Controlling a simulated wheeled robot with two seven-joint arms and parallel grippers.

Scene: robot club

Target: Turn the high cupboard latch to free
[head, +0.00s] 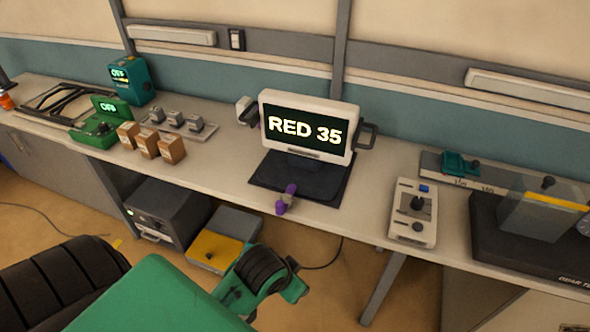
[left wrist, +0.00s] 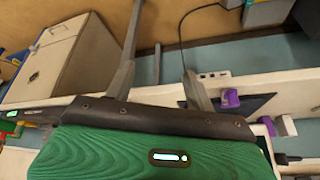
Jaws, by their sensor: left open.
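No high cupboard and no latch that I can make out show in either view. My left gripper (left wrist: 162,48) shows in the left wrist view with its two grey fingers apart and nothing between them. In the head view my green left arm comes in from the lower left, in front of the bench; the fingers cannot be made out there. A beige cabinet (left wrist: 85,60) with a dark knob stands at the upper left of the left wrist view, beyond the fingers. My right gripper is in neither view.
A long bench (head: 225,170) runs along the wall. It bears a screen (head: 305,127) reading RED 35, a joystick box (head: 413,212), a green device (head: 100,122) and a clear-covered rig (head: 540,215). A purple-ended part (head: 286,199) sits at its front edge. Grey boxes (head: 170,212) stand below.

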